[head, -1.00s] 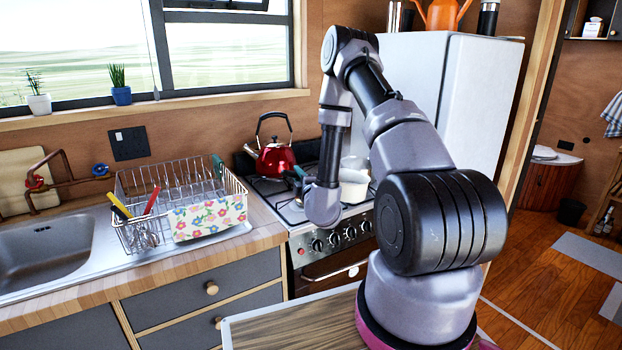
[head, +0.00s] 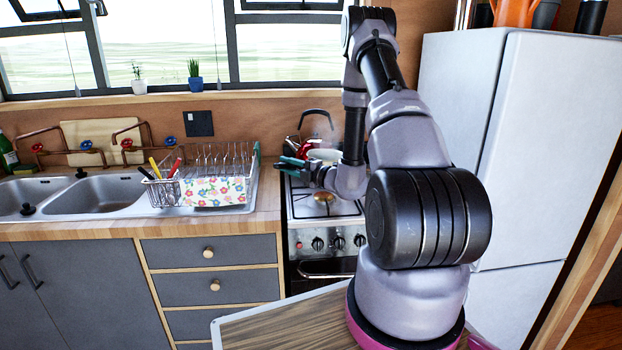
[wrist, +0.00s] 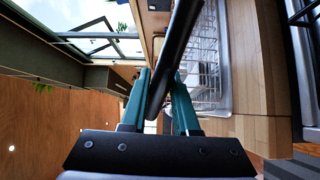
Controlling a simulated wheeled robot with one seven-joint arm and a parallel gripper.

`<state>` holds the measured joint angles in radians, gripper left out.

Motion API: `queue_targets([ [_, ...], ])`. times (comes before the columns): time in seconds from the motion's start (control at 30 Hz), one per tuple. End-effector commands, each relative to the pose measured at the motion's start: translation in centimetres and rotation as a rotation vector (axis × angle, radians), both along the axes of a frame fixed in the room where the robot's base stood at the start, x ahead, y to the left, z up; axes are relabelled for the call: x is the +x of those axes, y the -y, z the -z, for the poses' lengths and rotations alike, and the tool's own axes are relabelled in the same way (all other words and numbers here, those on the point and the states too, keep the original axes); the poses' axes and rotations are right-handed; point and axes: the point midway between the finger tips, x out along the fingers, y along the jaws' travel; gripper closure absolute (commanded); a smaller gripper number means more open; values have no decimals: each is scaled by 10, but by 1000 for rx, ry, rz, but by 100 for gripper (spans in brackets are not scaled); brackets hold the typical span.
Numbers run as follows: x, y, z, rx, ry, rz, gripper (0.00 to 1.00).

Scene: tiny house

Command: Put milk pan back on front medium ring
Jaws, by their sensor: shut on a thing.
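My gripper (head: 287,166) is over the left side of the stove, its teal fingers pointing left. In the wrist view, my gripper (wrist: 160,82) is shut on a long dark handle (wrist: 178,42), which looks to be the milk pan's. The stove's front burner (head: 324,197), with a brown-gold cap, is bare, below and right of my gripper. The stove (head: 335,221) is partly covered by my arm.
The red kettle (head: 296,146) stands at the back left of the stove. A wire dish rack (head: 240,170) with a flowered front stands on the counter (head: 262,221) close to the left. The white fridge (head: 535,130) stands to the right. A wooden board (head: 282,322) lies in front.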

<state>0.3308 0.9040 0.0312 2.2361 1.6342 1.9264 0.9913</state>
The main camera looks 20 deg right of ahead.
Motion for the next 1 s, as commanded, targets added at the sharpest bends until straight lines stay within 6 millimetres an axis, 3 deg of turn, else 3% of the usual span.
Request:
queue_targets([
  [0.3,-60,26,0,-22,23,-366,100],
  [0.5,-90,38,6,-29,33,-498,100],
  [0.77,-99,41,15,-29,35,-540,100],
  [1.0,-99,41,38,-28,35,-538,100],
])
